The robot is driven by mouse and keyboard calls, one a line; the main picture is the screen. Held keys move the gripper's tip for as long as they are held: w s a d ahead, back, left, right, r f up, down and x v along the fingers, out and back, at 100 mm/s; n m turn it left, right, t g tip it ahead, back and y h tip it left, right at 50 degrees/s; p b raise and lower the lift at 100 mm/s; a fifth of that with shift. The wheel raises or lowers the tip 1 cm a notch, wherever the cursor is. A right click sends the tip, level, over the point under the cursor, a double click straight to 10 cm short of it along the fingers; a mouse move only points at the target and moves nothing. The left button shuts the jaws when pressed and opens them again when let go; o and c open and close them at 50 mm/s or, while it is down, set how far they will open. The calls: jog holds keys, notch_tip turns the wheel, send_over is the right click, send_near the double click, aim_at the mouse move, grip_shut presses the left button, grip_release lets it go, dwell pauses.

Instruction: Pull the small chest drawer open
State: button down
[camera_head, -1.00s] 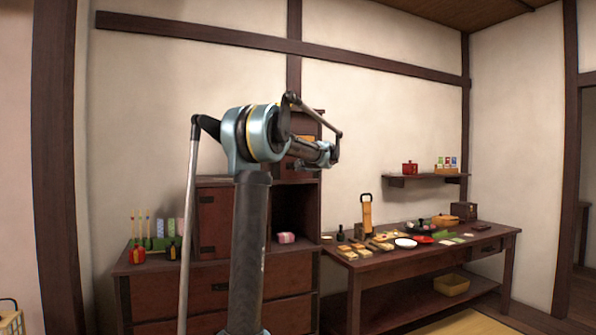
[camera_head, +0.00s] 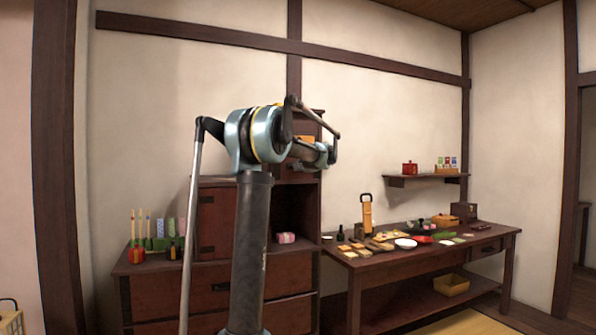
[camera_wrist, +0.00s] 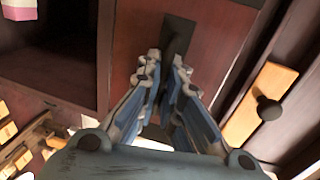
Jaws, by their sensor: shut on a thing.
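In the wrist view, a red-brown drawer front (camera_wrist: 218,42) with a dark handle (camera_wrist: 179,36) lies ahead of my gripper (camera_wrist: 165,62). The blue-grey fingers are shut on the handle, hiding its near part. In the head view, the small chest (camera_head: 313,117) stands atop the larger dark cabinet, partly behind my arm. My gripper and the handle are hidden there. I cannot tell how far the drawer stands out.
An open compartment (camera_wrist: 45,65) lies left of the drawer front in the wrist view. A pale wood panel with a black knob (camera_wrist: 268,108) is at right. In the head view, a low table (camera_head: 370,262) with food and dishes stands right of the cabinet (camera_head: 180,292).

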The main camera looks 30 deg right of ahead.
jog(key=f+v, duration=0.3)
jog(key=v, duration=1.4)
jog(key=shift+s+a, duration=0.15)
jog(key=shift+s, duration=0.55)
jog(key=shift+f, duration=0.1)
jog(key=c, duration=2)
grip_release()
jog(key=v, duration=1.1)
jog(key=shift+s, duration=0.35)
